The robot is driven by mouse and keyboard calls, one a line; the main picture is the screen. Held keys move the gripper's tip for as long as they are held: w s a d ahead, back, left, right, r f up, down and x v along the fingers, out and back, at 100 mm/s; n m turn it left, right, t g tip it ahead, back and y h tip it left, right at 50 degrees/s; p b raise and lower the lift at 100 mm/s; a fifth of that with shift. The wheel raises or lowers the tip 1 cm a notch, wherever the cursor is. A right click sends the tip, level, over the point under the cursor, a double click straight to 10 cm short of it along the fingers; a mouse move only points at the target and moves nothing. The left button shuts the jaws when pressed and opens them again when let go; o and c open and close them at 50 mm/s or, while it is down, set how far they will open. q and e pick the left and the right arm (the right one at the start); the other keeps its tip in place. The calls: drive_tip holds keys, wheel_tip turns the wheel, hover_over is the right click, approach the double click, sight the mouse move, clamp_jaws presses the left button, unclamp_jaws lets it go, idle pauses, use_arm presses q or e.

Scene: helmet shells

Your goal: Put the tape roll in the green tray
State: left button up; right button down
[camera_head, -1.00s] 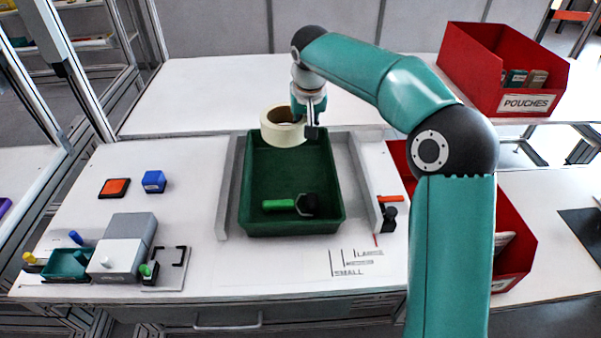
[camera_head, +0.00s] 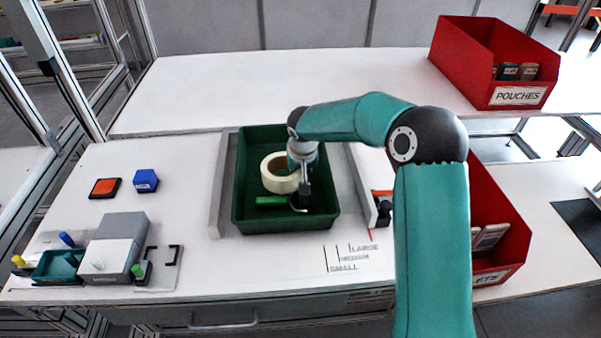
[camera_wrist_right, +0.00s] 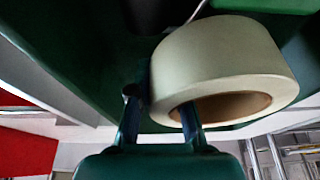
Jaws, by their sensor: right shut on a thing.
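The cream tape roll (camera_head: 277,174) is at the green tray (camera_head: 243,217), within its outline in the head view. My right gripper (camera_head: 301,192) is shut on the roll's wall. In the right wrist view, one finger of the gripper (camera_wrist_right: 160,120) goes into the brown core of the tape roll (camera_wrist_right: 215,60) and the other is outside it. I cannot tell whether the roll touches the tray floor. A green-handled tool (camera_head: 272,201) lies in the tray, its dark head partly hidden by the gripper. My left gripper is not in view.
Grey rails flank the tray, the left one (camera_head: 222,185) and one at the right. A red bin labelled POUCHES (camera_head: 520,97) stands on the back shelf, another red bin (camera_head: 505,235) at right. Grey blocks (camera_head: 118,245) and a blue block (camera_head: 146,181) sit at left.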

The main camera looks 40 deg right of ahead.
drive_tip(key=shift+f+b, duration=0.3)
drive_tip(key=c, duration=1.1)
unclamp_jaws()
drive_tip(key=shift+r, duration=0.1)
drive_tip(key=shift+r+p, duration=0.3)
drive_tip(key=shift+r, duration=0.15)
drive_tip(key=v, duration=1.1)
drive_tip(key=shift+s+a+r, duration=0.2)
drive_tip(key=shift+s, duration=0.1)
